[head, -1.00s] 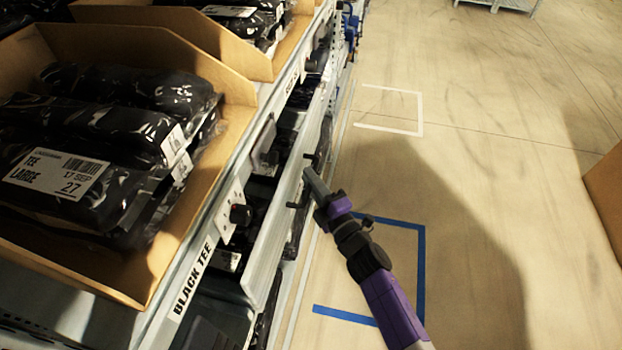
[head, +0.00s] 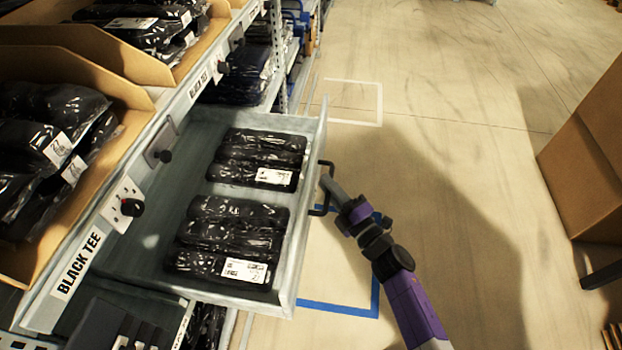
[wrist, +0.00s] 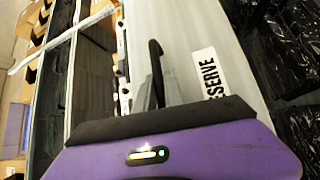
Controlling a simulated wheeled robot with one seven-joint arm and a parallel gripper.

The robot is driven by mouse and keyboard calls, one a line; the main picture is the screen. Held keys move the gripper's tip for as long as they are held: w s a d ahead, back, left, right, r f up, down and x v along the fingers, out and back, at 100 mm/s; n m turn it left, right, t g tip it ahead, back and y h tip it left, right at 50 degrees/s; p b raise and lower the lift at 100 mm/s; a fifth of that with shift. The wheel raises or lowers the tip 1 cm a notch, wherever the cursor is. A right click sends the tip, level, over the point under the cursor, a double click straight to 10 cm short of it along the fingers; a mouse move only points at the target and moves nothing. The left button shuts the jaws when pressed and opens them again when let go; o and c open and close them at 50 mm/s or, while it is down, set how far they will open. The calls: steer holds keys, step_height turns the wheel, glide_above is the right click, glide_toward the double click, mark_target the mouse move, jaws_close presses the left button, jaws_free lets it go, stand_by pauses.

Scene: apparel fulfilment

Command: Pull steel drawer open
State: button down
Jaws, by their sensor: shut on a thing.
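The steel drawer (head: 150,238) stands well out from the shelf unit in the head view. Black plastic-wrapped garments (head: 232,235) with white labels lie in it in two stacks. Its dark bar handle (head: 322,207) is on the drawer front, facing the aisle. My gripper (head: 328,184) is shut on the handle, its fingers partly covering it. In the wrist view the handle (wrist: 156,62) rises from between the grey fingers (wrist: 155,95), beside the drawer front with a label reading "RESERVE" (wrist: 209,74).
Cardboard bins (head: 120,60) of black bagged tees sit on the shelf above, over a "BLACK TEE" label (head: 80,265). A large brown carton (head: 590,150) stands at the right. The aisle floor (head: 450,120) between is clear, with blue and white tape marks.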

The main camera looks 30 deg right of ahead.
steer(key=s+d+p, duration=0.1)
steer(key=s+d, duration=0.3)
steer(key=d, duration=0.2)
steer(key=shift+s, duration=0.25)
steer(key=c, duration=1.5)
jaws_free()
steer(key=shift+o, duration=0.2)
steer(key=s+d+f, duration=0.1)
steer(key=s, duration=0.6)
steer(key=shift+s, duration=0.35)
steer(key=shift+d, duration=0.1)
